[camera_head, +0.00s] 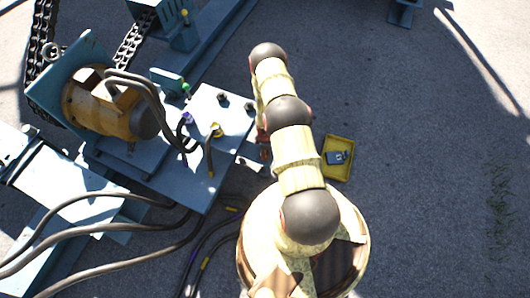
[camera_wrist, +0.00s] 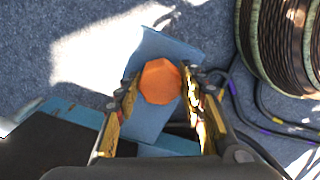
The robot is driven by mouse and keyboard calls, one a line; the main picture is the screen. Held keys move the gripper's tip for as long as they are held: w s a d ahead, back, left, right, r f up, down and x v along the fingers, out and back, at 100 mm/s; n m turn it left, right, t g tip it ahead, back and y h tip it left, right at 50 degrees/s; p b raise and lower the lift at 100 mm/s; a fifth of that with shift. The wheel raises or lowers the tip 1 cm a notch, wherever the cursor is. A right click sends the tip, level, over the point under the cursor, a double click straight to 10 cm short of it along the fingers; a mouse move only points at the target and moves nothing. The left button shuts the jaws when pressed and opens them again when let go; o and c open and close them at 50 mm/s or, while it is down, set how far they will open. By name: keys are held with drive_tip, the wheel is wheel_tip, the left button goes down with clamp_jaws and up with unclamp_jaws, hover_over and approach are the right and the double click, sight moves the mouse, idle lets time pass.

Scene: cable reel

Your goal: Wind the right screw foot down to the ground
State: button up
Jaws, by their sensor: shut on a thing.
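The orange knob (camera_wrist: 160,82), many-sided, is the top of a screw foot and sits over a blue bracket plate (camera_wrist: 150,122) in the wrist view. My gripper (camera_wrist: 161,90) is shut on the knob, with one yellow-and-black finger on each side. The screw's lower end and the ground contact are hidden beneath the knob and plate. In the head view my arm reaches to the right edge of the blue frame (camera_head: 190,180), and my arm hides most of the gripper and the knob.
A yellow motor (camera_head: 98,105) stands on the frame, with dark hoses and cables (camera_head: 130,270) at the lower left. A yellow tray (camera_head: 337,172) lies on the ground to the right. A ribbed drum (camera_wrist: 285,45) and loose cables are close by.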

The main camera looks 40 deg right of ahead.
drive_tip(key=m, duration=1.1)
drive_tip(key=shift+m+b, duration=0.3)
drive_tip(key=shift+m, duration=1.7)
drive_tip(key=o, duration=1)
drive_tip(key=shift+o, duration=0.6)
drive_tip(key=shift+r, duration=0.15)
wheel_tip(320, 180, up, 12)
drive_tip(key=shift+f, duration=0.2)
